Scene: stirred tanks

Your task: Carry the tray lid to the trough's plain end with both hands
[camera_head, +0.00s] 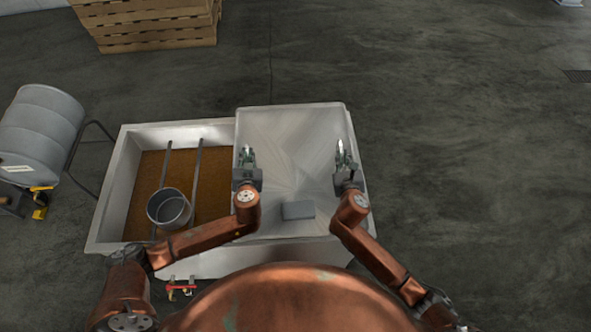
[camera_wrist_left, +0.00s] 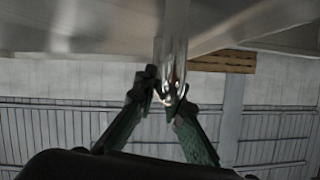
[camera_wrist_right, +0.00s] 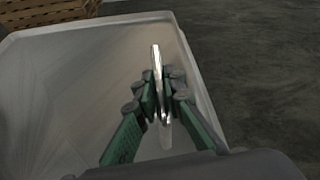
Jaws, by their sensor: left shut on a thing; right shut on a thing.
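The tray lid (camera_head: 290,140) is a pale metal sheet over the right part of the trough (camera_head: 108,205). I cannot tell whether it rests on the rim or hangs just above it. My left gripper (camera_head: 246,158) is shut on a shiny handle at the lid's left side; the handle also shows in the left wrist view (camera_wrist_left: 172,60). My right gripper (camera_head: 343,160) is shut on the matching handle (camera_wrist_right: 157,65) at the lid's right side. The trough's right end is mostly hidden under the lid.
The trough's open left part holds brown material (camera_head: 145,180), two rails (camera_head: 196,165) and a round metal pot (camera_head: 169,208). A grey block (camera_head: 298,210) shows at the lid's near part. Floor at right is clear.

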